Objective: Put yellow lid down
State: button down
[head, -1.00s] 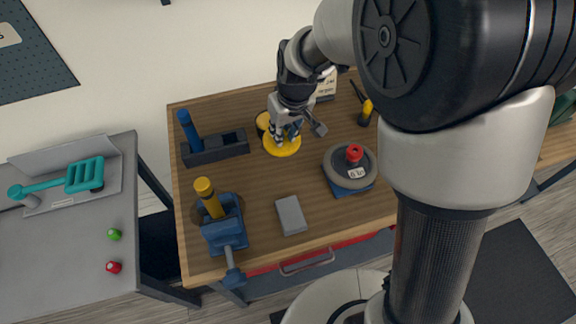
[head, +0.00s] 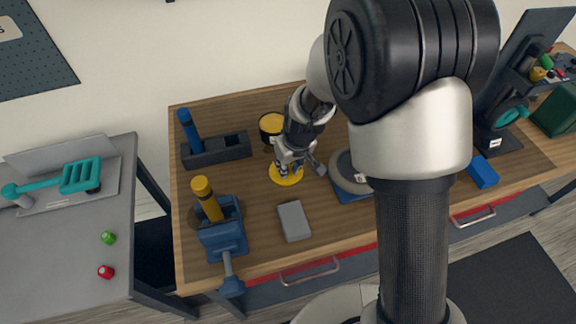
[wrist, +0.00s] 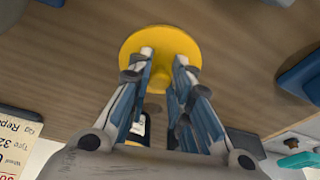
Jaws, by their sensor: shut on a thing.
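The yellow lid (head: 281,178) is a round flat disc under my gripper (head: 286,168), over the middle of the wooden workbench (head: 240,185). In the wrist view the lid (wrist: 150,38) sits at the far end of my gripper (wrist: 160,62), whose two fingers are shut on its middle part.
A grey block (head: 293,221) lies in front of the lid. A round grey weight (head: 345,175) on a blue base is close on the right, partly hidden by my arm. A blue vise (head: 224,237) and a dark holder (head: 217,150) are on the left. Bare wood lies left of the lid.

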jog(key=shift+f, duration=0.1)
jog(key=c, duration=1.5)
grip_release()
jog(key=shift+o, duration=0.2)
jog(key=p+v, duration=0.3)
jog(key=v, duration=0.9)
jog(key=shift+r+p, duration=0.25)
jog(key=shift+p, duration=0.1)
jog(key=s+d+r+m+t, duration=0.1)
jog(key=s+d+r, duration=0.2)
jog(key=s+r, duration=0.25)
jog(key=s+d+r+m, duration=0.1)
jog(key=s+d+r, duration=0.3)
jog(key=r, duration=0.2)
jog(key=s+d+r+m, duration=0.1)
jog(key=s+d+r, duration=0.1)
jog(key=s, duration=0.4)
jog(key=s+d+r+m+t+h, duration=0.1)
jog(key=s+d+m, duration=0.1)
jog(key=s, duration=0.4)
jog(key=shift+s+d+r+h, duration=0.3)
jog(key=shift+s+d+r, duration=0.1)
jog(key=shift+d, duration=0.2)
